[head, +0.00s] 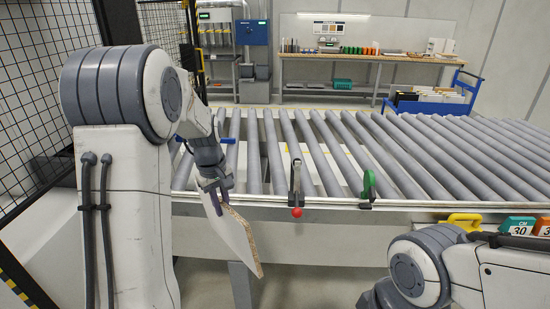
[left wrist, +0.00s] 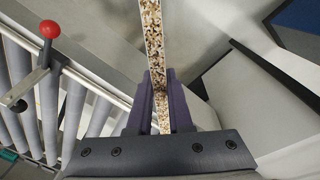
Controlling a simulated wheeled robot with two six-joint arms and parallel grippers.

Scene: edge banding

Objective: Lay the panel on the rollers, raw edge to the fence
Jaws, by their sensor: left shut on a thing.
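The panel (head: 232,238) is a thin white board with a speckled raw chipboard edge. In the head view it hangs tilted in front of the roller table's near side, apart from the rollers (head: 330,155). My left gripper (head: 217,195) is shut on its upper end. In the left wrist view the speckled edge of the panel (left wrist: 154,45) runs between the two purple fingers of my left gripper (left wrist: 160,105), facing the camera. The rollers (left wrist: 45,115) show at the left there. I cannot tell which part is the fence. My right gripper is out of view.
A lever with a red knob (head: 297,211) and a green clamp (head: 369,187) stand on the table's front rail (head: 420,205). A yellow handle (head: 465,220) and numbered bins (head: 517,226) are at the right. The rollers are bare. A mesh fence (head: 45,75) stands left.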

